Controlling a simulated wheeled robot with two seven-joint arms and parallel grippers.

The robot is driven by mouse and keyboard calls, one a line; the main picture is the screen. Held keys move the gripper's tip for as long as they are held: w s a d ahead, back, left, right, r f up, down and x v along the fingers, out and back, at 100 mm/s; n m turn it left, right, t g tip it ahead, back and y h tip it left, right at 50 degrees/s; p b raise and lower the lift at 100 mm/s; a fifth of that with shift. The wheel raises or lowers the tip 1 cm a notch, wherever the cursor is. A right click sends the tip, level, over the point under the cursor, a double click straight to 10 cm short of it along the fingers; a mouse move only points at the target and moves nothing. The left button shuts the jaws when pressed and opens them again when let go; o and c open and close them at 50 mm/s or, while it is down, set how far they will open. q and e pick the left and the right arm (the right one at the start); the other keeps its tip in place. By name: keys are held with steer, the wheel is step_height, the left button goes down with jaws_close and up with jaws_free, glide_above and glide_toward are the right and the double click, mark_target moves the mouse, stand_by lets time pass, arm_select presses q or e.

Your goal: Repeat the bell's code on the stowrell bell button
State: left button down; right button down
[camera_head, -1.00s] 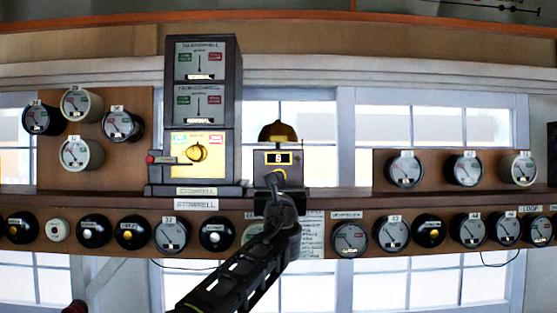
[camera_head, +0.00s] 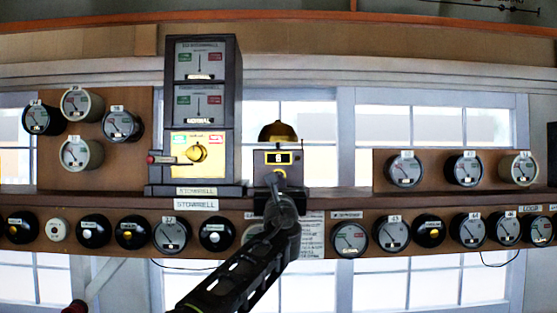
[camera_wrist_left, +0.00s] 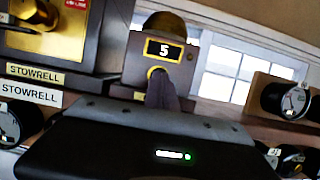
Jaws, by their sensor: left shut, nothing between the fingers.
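The Stowrell bell (camera_head: 278,131) is a brass dome on a brown box on the shelf. A yellow round button (camera_wrist_left: 153,71) sits just below the display, partly hidden by my fingers. My left gripper (camera_head: 277,178) is shut and empty, and its fingertips (camera_wrist_left: 158,76) point at the button. They are at or very close to it; I cannot tell whether they touch. My right gripper is not in view.
The tall Stowrell block instrument (camera_head: 236,110) stands close left of the bell. A wooden shelf (camera_head: 340,197) runs below, with several round dials and black plungers along its front. More dials (camera_head: 465,168) are mounted at the right. Space in front of the window right of the bell is clear.

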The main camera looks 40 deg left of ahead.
arm_select(q)
steer(key=shift+w+a, duration=0.1)
steer(key=shift+w, duration=0.05)
stand_by(0.9)
stand_by(0.4)
steer(key=shift+s+b, duration=0.2)
steer(key=shift+b, duration=0.1)
stand_by(0.6)
steer(key=shift+w, duration=0.15)
